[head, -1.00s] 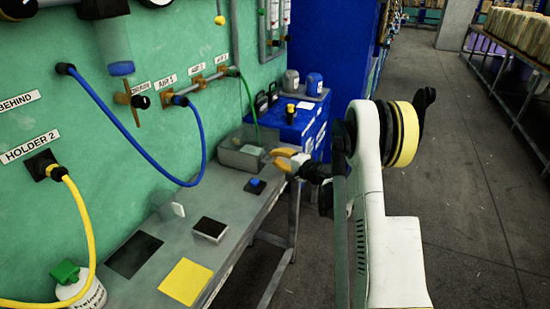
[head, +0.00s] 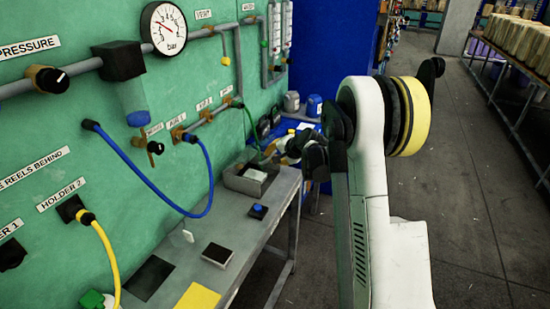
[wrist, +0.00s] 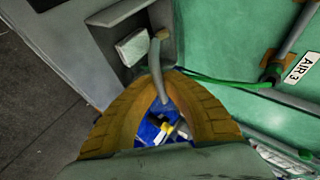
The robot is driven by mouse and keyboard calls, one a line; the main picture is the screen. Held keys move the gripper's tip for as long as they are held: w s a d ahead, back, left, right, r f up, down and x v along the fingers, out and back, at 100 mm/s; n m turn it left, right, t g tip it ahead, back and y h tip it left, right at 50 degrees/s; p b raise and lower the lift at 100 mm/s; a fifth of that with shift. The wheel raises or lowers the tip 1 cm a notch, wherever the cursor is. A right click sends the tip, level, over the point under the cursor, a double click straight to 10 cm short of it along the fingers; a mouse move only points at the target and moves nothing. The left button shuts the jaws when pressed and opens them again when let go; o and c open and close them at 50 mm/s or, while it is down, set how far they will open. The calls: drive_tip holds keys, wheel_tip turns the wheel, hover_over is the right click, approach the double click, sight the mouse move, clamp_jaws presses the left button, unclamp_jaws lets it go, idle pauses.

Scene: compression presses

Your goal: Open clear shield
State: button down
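A grey open-topped box (head: 250,180) stands at the far end of the bench, with a pale block in it. In the wrist view the box (wrist: 112,60) is at the upper left with the pale block (wrist: 132,48) inside. A grey bent handle (wrist: 157,58) rises at the box and runs down between my fingers. My gripper (wrist: 164,80) has yellow ribbed fingers whose tips come together around this handle. In the head view my gripper (head: 278,150) is just beyond the box, partly hidden by my wrist. The clear shield's panel is too faint to make out.
The bench (head: 235,225) holds a blue button (head: 257,210), a dark pad (head: 217,254) and a yellow sheet (head: 198,297). A green hose (wrist: 225,84) passes close beside my fingers. The green wall carries pipes and a blue hose (head: 207,180). Open floor is on the right.

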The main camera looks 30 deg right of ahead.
drive_tip(key=w+r+g+p, duration=0.1)
drive_tip(key=r, duration=0.1)
drive_tip(key=w+a+r+g+h+p, duration=0.1)
drive_tip(key=r+p, duration=0.1)
drive_tip(key=w+a+r+n+g+h+p, duration=0.1)
drive_tip(key=r+p, duration=0.1)
drive_tip(key=shift+w+a+r, duration=0.15)
drive_tip(key=shift+a+r, duration=0.05)
drive_tip(key=shift+a, duration=0.05)
drive_tip(key=w+a+r+g+h+p, duration=0.2)
drive_tip(key=w+a+r+g+p, duration=0.1)
drive_tip(key=w+a+r+p, duration=0.2)
drive_tip(key=shift+w+a+n+g+h+p, duration=0.25)
drive_tip(key=shift+w+n+g+p, duration=0.2)
drive_tip(key=shift+w, duration=0.55)
drive_tip(key=c, duration=1.5)
unclamp_jaws()
drive_tip(key=shift+d, duration=0.1)
drive_tip(key=v, duration=1.2)
